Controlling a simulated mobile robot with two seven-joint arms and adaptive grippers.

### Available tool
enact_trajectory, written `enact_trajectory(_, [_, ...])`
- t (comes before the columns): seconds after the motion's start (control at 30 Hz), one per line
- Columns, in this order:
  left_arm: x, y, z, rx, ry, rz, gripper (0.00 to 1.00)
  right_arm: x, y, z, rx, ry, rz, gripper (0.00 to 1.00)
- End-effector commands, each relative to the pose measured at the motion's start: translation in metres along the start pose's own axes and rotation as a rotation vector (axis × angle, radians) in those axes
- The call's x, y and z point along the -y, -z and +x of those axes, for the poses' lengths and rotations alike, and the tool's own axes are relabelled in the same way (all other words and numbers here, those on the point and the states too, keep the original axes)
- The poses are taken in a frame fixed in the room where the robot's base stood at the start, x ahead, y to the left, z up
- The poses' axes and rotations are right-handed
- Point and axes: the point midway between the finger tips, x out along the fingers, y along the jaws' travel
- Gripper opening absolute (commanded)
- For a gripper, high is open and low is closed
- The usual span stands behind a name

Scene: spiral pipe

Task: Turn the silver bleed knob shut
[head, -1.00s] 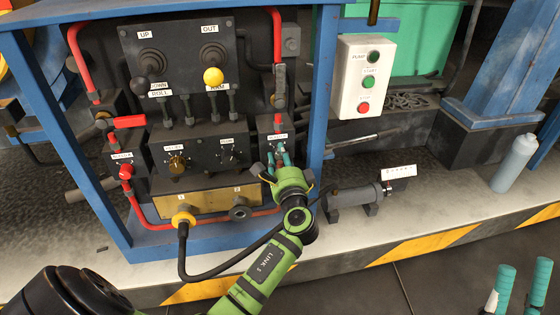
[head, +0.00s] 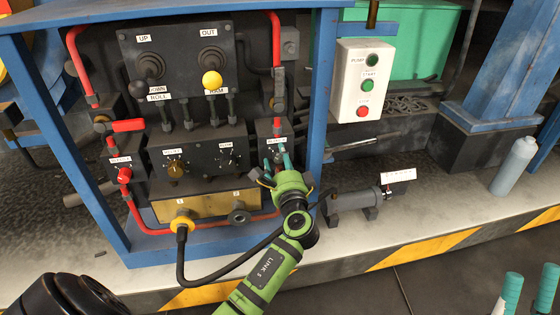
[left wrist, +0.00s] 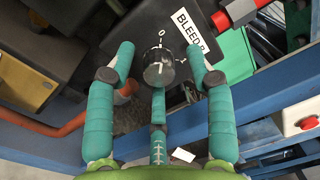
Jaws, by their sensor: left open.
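The bleed knob (left wrist: 159,72) is a round dark silvery knob with a pale pointer line, on a dark panel face. My left gripper (head: 278,163) is open at the right-hand box of the cabinet. Its teal fingers stand around the knob, one left, one right, one below; I cannot tell if any touches. In the head view fingers largely hide the knob. My right gripper (head: 530,291) shows only teal fingers, spread apart, bottom right.
Close by are a middle box with two dials (head: 177,168), a brass block (head: 215,207) with a yellow-collared hose, and red pipes (head: 277,38). The blue frame post (head: 320,90) stands just right of the gripper. A white push-button box (head: 361,83) hangs further right.

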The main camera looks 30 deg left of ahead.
Motion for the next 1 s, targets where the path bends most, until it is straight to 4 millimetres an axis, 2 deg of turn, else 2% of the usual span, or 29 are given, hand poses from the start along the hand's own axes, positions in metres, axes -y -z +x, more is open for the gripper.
enact_trajectory(0.13, [-0.001,0.0,-0.005,0.0,-0.001,0.001,0.54,0.0,-0.001,0.0,0.003,0.0,-0.001,0.55])
enact_trajectory(0.23, [-0.001,0.0,-0.018,-0.001,-0.002,0.0,0.54,0.0,-0.001,0.0,0.002,0.0,-0.001,0.55])
enact_trajectory(0.5, [-0.001,0.0,-0.076,-0.001,-0.004,-0.001,0.54,0.0,0.0,0.0,0.001,0.0,0.0,0.55])
enact_trajectory(0.7, [-0.001,0.0,-0.108,-0.001,-0.003,-0.001,0.54,0.0,0.0,0.0,0.001,0.0,0.0,0.55])
enact_trajectory(0.83, [0.0,0.0,-0.118,-0.001,-0.001,0.0,0.54,0.0,0.0,0.0,0.001,0.0,0.0,0.55])
enact_trajectory(1.0, [0.0,0.0,-0.12,0.0,0.001,-0.001,0.54,0.0,0.0,0.0,0.001,0.0,0.0,0.55])
